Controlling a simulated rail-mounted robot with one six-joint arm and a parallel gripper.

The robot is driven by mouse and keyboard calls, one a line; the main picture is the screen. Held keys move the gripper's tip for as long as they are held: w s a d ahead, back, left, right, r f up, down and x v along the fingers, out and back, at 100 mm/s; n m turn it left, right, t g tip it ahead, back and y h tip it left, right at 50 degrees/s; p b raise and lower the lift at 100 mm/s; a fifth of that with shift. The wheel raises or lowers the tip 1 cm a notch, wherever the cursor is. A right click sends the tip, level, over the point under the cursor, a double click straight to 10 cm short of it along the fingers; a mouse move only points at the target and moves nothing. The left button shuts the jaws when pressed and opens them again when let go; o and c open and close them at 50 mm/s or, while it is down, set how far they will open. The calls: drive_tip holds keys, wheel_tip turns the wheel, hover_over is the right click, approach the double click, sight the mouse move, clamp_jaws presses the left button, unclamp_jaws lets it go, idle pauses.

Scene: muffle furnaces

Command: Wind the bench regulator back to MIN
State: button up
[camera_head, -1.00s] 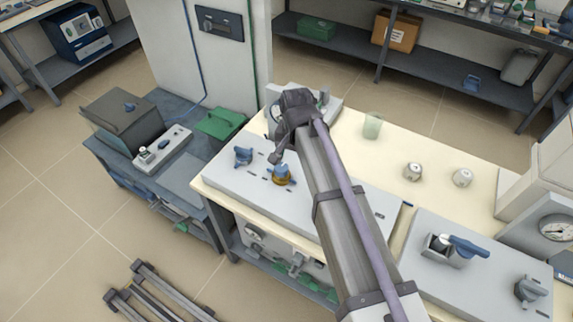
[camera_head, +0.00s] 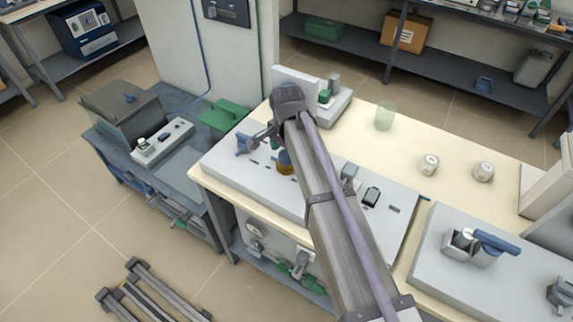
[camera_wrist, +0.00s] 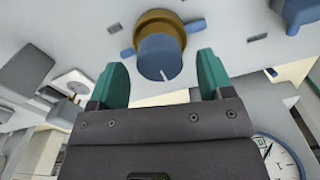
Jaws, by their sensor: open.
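The likely regulator is a blue knob (camera_wrist: 160,55) with a brass collar (camera_wrist: 158,22) on a pale panel. It carries a short white mark on its near edge in the wrist view. In the head view its brass collar (camera_head: 286,168) shows on the bench panel, partly covered by my arm. My gripper (camera_wrist: 161,66) is open, with one teal finger on each side of the blue knob. I see gaps beside the knob, and no contact is clear. In the head view my gripper (camera_head: 268,132) is small and partly hidden by my wrist. No MIN lettering is readable.
Another blue knob (camera_head: 243,144) is left on the same panel, close to my gripper. A grey lever (camera_head: 350,174) stands right of my arm. A pale green beaker (camera_head: 385,115) and two small white pieces (camera_head: 429,163) are on the bench. A blue-handled device (camera_head: 480,245) is at right.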

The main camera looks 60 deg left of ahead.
drive_tip(key=shift+f, duration=0.65)
drive_tip(key=shift+r, duration=0.2)
drive_tip(key=shift+c, duration=0.2)
drive_tip(key=c, duration=0.9)
